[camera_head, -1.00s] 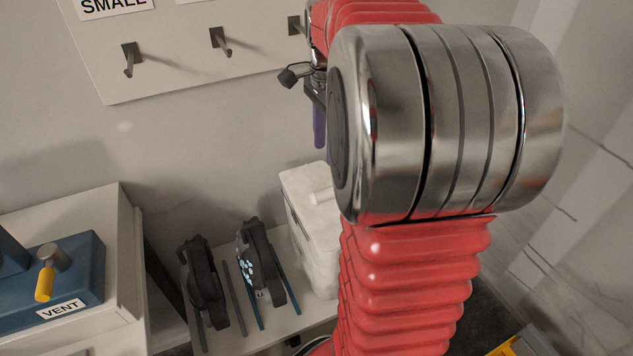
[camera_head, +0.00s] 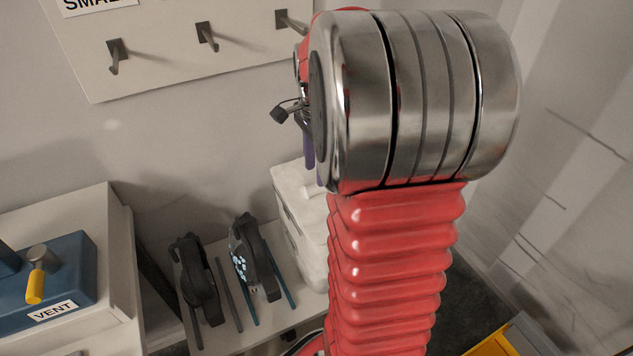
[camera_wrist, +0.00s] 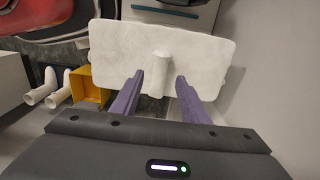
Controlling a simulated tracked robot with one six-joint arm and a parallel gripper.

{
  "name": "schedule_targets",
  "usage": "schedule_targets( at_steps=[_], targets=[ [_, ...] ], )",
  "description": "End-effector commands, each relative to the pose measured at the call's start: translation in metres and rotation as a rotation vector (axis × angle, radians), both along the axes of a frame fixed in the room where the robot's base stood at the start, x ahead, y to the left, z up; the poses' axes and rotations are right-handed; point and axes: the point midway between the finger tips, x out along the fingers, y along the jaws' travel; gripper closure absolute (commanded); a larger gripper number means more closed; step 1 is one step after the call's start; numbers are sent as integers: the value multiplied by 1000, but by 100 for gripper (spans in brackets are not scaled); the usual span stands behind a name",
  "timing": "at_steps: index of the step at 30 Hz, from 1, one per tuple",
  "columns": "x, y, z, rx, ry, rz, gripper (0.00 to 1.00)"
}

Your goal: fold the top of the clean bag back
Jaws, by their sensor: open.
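A white bag (camera_head: 290,217), with a pale, boxy shape, stands at the back of the low bench in the head view, partly hidden behind my arm. In the wrist view its broad white top (camera_wrist: 208,58) fills the upper middle, with a short raised tab (camera_wrist: 158,70) near its front edge. My gripper (camera_wrist: 160,76) is open, its two purple fingers on either side of the tab with gaps to it. In the head view a purple finger of my gripper (camera_head: 309,152) shows just above the bag's top; contact cannot be told.
Two dark strapped items (camera_head: 196,280) (camera_head: 254,257) lie beside the bag on the bench. A blue VENT box (camera_head: 60,280) with a yellow handle is at left. A hook board (camera_head: 180,45) hangs behind. A yellow container (camera_wrist: 88,84) and white pipe ends (camera_wrist: 40,92) are left in the wrist view.

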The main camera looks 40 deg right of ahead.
Motion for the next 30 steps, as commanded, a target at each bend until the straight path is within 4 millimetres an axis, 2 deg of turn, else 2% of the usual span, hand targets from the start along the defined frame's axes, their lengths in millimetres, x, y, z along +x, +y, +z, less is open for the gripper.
schedule_targets(
  at_steps=[6,12,22,30],
  targets=[
    [-1,0,-34,2,4,0,59],
    [0,0,-52,0,1,0,59],
    [0,0,-54,0,0,0,59],
    [0,0,-54,0,0,0,77]
  ],
)
